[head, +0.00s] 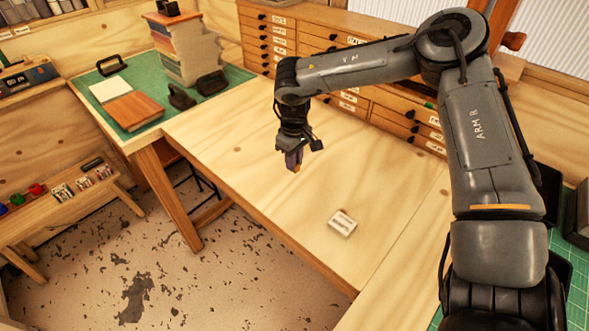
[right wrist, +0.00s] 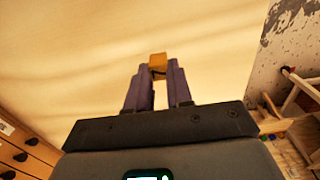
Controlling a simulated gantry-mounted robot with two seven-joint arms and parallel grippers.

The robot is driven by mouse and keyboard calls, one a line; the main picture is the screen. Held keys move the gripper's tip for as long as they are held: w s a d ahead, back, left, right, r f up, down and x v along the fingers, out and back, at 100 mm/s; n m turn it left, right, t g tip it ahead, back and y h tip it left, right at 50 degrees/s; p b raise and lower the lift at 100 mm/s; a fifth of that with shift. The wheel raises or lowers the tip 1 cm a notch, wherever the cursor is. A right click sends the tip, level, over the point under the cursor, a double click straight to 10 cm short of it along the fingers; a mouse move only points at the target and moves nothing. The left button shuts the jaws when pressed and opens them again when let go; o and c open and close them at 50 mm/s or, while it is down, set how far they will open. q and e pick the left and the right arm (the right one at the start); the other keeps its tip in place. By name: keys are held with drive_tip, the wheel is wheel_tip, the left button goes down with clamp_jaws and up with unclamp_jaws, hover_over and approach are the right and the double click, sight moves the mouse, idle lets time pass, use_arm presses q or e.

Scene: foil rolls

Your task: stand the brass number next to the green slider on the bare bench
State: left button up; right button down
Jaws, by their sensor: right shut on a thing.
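My right gripper (head: 294,160) points down over the pale wooden bench (head: 250,180), near its left edge. Its purple fingers are shut on a small brass-coloured piece (head: 297,169). In the right wrist view this brass piece (right wrist: 157,61) sits between the fingertips, with bare wood beyond it. I cannot read a number on it, and how far it is above the wood is hard to tell. I cannot make out a green slider for certain. My left gripper is not in view.
A small pale block with a dark marking (head: 342,223) lies on the bench, nearer than my gripper. Drawers (head: 265,42) line the back. A green mat (head: 88,85) at the left holds books and black bookends. A low bench (head: 55,205) with small coloured items stands left. Bare wood surrounds my gripper.

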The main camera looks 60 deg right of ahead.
drive_tip(key=shift+f, duration=1.9)
drive_tip(key=shift+f+b, duration=0.1)
drive_tip(key=shift+b, duration=0.2)
drive_tip(key=shift+f, duration=0.1)
drive_tip(key=c, duration=1)
unclamp_jaws()
